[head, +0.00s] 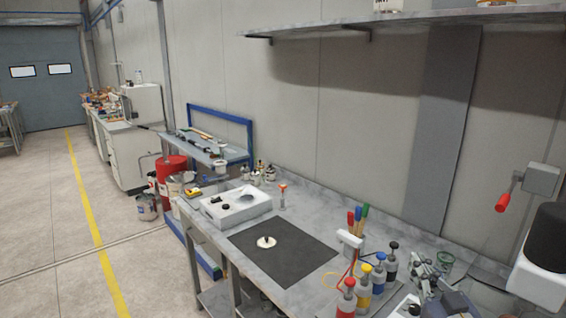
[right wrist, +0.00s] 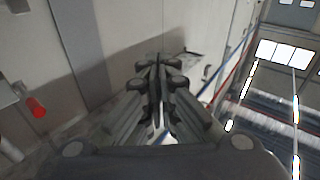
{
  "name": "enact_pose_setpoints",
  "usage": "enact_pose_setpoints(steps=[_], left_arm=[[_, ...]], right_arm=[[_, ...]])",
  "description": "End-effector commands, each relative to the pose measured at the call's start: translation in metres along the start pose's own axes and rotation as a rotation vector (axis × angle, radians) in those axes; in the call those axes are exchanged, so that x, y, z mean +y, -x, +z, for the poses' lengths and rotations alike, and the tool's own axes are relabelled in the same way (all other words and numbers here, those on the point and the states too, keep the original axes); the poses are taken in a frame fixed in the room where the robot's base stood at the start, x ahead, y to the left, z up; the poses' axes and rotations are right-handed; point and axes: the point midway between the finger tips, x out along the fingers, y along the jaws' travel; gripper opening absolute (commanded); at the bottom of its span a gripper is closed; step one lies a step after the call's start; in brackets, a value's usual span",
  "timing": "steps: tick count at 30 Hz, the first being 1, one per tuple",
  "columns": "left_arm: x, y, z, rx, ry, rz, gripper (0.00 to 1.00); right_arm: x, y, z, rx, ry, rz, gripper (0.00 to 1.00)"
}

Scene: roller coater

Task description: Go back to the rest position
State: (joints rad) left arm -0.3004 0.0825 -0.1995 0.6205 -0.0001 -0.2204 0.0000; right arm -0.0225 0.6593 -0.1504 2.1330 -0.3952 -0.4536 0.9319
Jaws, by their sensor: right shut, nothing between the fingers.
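My right gripper (head: 428,272) is low at the right of the head view, over the right end of the workbench (head: 190,212). In the right wrist view my right gripper (right wrist: 158,75) has its fingers together, with nothing held between them. My left gripper is not in the head view.
Bottles with red, yellow, blue and black tops (head: 362,284) stand close to the left of my right gripper. A dark mat (head: 300,257) bears a small pale disc (head: 266,242). A wall box with a red handle (head: 503,203) is at right. A shelf (head: 400,20) juts out above. The floor at left is clear.

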Motion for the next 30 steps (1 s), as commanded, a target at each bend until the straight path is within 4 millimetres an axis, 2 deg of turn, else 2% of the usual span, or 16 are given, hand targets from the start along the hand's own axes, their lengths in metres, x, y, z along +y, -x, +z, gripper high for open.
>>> enact_pose_setpoints(steps=[1,3,5,6,8,9,12,15,21,23,24,30], left_arm=[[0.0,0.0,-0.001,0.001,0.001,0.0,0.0],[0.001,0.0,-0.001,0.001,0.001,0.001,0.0],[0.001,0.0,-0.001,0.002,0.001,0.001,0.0],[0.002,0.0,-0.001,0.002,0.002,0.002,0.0],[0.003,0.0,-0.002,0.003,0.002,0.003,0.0],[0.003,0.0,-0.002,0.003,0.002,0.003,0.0],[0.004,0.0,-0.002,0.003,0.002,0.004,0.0],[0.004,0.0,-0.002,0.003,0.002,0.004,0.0],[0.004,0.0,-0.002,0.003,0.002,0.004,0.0],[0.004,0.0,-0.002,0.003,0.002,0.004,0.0],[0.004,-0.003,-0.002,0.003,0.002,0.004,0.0],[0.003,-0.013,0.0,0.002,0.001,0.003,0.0]], right_arm=[[-0.003,0.015,0.029,-0.087,-0.016,0.046,0.0],[-0.006,0.038,0.066,-0.222,-0.017,0.103,0.0],[-0.011,0.062,0.098,-0.347,-0.014,0.137,0.0],[-0.016,0.081,0.119,-0.436,-0.011,0.152,0.0],[-0.025,0.111,0.148,-0.571,-0.003,0.161,0.0],[-0.033,0.133,0.165,-0.661,0.001,0.158,0.0],[-0.052,0.185,0.198,-0.864,0.012,0.127,0.0],[-0.072,0.232,0.218,-1.031,0.022,0.074,0.0],[-0.108,0.311,0.235,-1.288,0.026,-0.064,0.0],[-0.119,0.333,0.235,-1.352,0.025,-0.113,0.0],[-0.121,0.336,0.246,-1.368,0.03,-0.123,0.0],[-0.124,0.329,0.306,-1.383,0.034,-0.121,0.0]])
